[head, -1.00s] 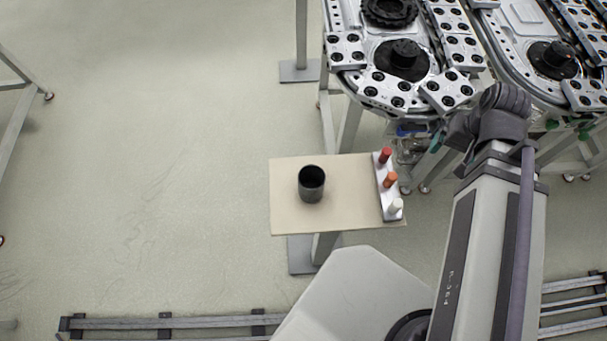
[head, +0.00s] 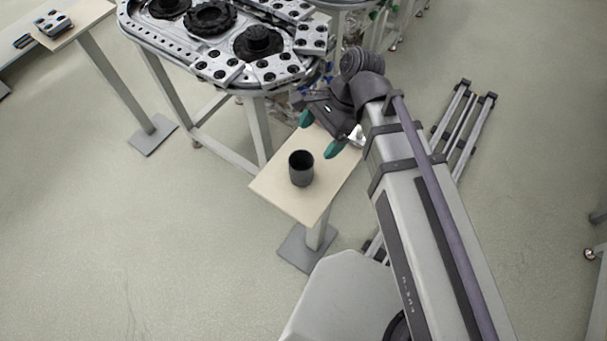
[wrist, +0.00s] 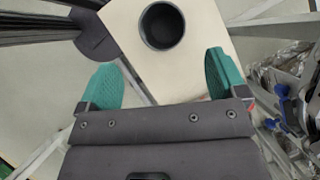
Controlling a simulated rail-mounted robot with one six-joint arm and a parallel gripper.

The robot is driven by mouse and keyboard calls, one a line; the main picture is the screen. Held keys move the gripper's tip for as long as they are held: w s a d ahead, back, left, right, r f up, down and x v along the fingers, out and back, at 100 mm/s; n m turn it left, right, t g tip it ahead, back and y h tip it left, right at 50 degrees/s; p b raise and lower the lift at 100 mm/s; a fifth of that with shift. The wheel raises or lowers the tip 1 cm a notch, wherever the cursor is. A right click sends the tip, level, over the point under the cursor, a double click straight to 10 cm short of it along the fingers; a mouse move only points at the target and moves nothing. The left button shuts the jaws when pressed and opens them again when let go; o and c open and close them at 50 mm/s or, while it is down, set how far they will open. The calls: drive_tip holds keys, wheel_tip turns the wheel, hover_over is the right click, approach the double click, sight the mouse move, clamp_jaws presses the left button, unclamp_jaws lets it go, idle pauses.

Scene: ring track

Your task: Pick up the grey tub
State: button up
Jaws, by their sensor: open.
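The grey tub (head: 301,170) is a dark, open-topped cylinder standing upright on a small wooden-topped table (head: 272,190). My gripper (head: 319,134) is open, with green fingertips apart and nothing between them. In the head view it is just above and to the right of the tub, over the table's far part. In the wrist view the tub (wrist: 162,27) shows from above at the top middle, beyond the green fingertips of my gripper (wrist: 164,76). The fingers do not touch it.
The ring track (head: 225,72) with several metal carriers stands behind the small table. Another table (head: 75,30) with a small block is at the far left. The floor left of the small table is clear. Floor rails (head: 465,125) lie at the right.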

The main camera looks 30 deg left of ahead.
drive_tip(key=b, duration=0.5)
approach(293, 176)
drive_tip(key=f, duration=0.2)
drive_tip(key=shift+s+a+f, duration=0.1)
drive_tip(key=shift+a+f, duration=0.2)
drive_tip(key=shift+f, duration=0.05)
drive_tip(key=b+x, duration=0.4)
drive_tip(key=shift+a+f, duration=0.15)
drive_tip(key=shift+f, duration=0.2)
drive_tip(key=shift+s+a+f+b, duration=0.1)
drive_tip(key=shift+s+f+b, duration=0.05)
drive_tip(key=shift+s+b, duration=0.15)
drive_tip(key=shift+w+r, duration=0.1)
drive_tip(key=shift+r, duration=0.15)
drive_tip(key=c, duration=1)
